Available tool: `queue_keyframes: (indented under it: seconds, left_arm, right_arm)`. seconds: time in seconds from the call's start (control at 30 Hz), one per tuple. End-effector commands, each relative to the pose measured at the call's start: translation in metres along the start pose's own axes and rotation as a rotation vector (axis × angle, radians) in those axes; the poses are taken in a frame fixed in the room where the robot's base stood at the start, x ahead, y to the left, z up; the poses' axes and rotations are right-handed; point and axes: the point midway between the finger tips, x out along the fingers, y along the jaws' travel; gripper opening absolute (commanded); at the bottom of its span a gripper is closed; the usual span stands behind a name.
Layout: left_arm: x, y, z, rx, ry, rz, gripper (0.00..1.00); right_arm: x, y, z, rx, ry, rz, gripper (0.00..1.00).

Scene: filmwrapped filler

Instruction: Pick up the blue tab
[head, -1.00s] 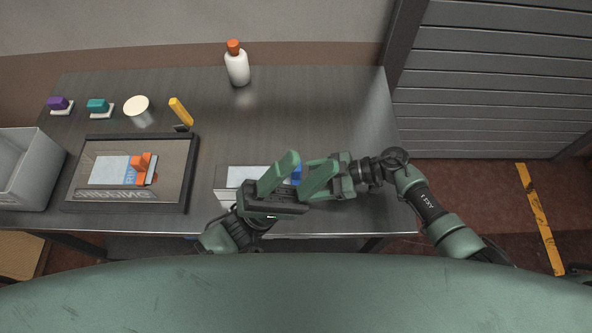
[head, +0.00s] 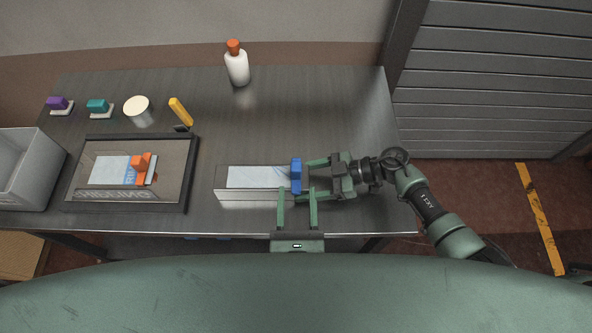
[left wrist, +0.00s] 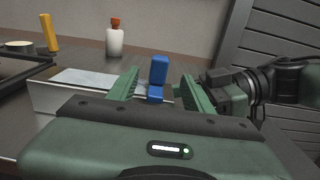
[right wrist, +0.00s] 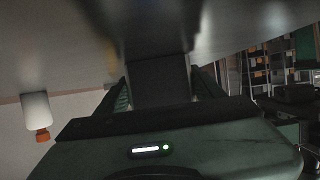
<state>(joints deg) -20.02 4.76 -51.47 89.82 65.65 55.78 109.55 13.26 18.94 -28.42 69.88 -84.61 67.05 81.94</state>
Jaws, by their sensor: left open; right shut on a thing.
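The blue tab (head: 296,175) stands upright at the right end of a long metal box (head: 245,195) with a pale film sheet (head: 258,177) on its top. My left gripper (head: 297,190) is open and empty at the near side of the tab. In the left wrist view the blue tab (left wrist: 159,72) shows between and beyond the spread fingers of the left gripper (left wrist: 160,80). My right gripper (head: 312,177) comes in from the right and is shut on the right end of the metal box, a dark block (right wrist: 158,80) in the right wrist view.
A black-framed tray (head: 190,175) with a sheet (head: 108,170) and an orange piece (head: 141,168) lies to the left. A grey bin (head: 30,180) is at the far left. A white bottle (head: 238,68) stands at the back. The table's back right is clear.

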Motion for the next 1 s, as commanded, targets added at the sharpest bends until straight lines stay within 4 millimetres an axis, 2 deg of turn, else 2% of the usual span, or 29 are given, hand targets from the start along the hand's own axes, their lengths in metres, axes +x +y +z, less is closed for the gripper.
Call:
queue_keyframes:
  seconds: [0.1,0.33,0.6,0.87,0.9,1.0]
  left_arm:
    - [0.017,0.0,0.001,0.001,-0.002,0.001,0.51]
    - [0.035,0.001,0.001,0.001,-0.004,0.0,0.51]
    - [0.072,0.002,0.002,0.001,-0.003,0.0,0.51]
    - [0.076,0.002,0.002,0.0,-0.002,0.0,0.51]
    - [0.076,0.002,0.002,0.0,-0.002,0.0,0.48]
    - [0.076,0.002,0.002,0.001,-0.002,0.0,0.2]
  right_arm:
    - [0.0,0.0,-0.001,0.0,0.001,0.001,0.0]
    - [0.0,0.001,-0.001,0.0,0.001,0.001,0.0]
    - [0.0,0.0,-0.001,0.0,0.001,0.001,0.0]
    - [0.0,0.0,-0.001,0.0,0.001,0.001,0.0]
    - [0.0,0.0,-0.001,0.0,0.001,0.001,0.0]
    - [0.0,0.0,-0.001,0.0,0.001,0.001,0.0]
